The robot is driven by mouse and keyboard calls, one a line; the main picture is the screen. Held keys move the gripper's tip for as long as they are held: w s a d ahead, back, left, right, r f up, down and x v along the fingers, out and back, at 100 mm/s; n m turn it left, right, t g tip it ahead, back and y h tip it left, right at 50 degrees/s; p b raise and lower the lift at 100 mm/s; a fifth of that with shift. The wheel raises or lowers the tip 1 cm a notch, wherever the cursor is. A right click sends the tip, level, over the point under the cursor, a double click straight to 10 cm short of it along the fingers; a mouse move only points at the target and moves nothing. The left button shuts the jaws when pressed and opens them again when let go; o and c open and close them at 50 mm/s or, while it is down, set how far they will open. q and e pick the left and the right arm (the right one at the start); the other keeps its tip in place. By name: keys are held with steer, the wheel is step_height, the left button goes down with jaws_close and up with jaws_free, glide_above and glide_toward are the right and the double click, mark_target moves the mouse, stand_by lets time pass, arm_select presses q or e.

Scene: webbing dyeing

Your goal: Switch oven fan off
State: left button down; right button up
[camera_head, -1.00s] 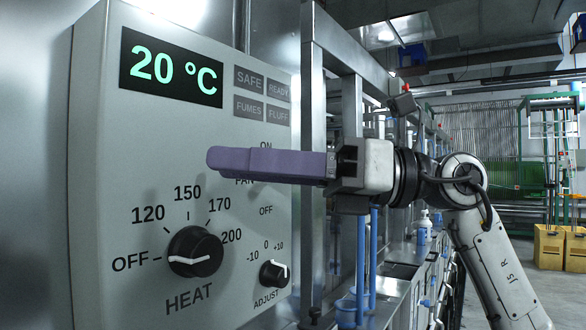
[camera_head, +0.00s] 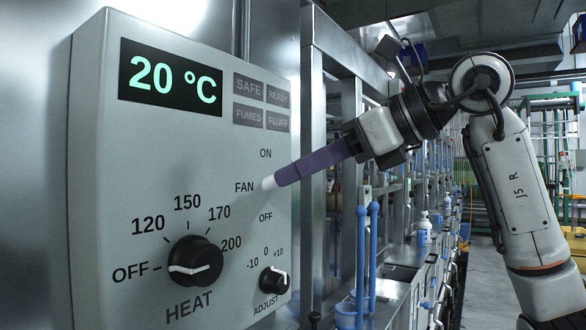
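The oven control panel (camera_head: 140,110) fills the left of the view. Its fan control sits beside the FAN label, between ON above and OFF below. A small white tip (camera_head: 268,183) shows there, apparently the fan switch lever. My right gripper (camera_head: 283,177) reaches in from the right with its purple fingers sloping down to the left, their ends at or against this white tip. The fingers line up one behind the other, so I cannot tell whether they are open or shut on it. They hide the switch's base. My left gripper is out of view.
The HEAT knob (camera_head: 195,262) is below left of the fingers, and the small ADJUST knob (camera_head: 273,281) is below. The display (camera_head: 171,78) reads 20 °C. A metal frame post (camera_head: 313,110) stands just right of the panel, close behind the fingers.

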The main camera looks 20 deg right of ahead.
steer(key=shift+x, duration=1.1)
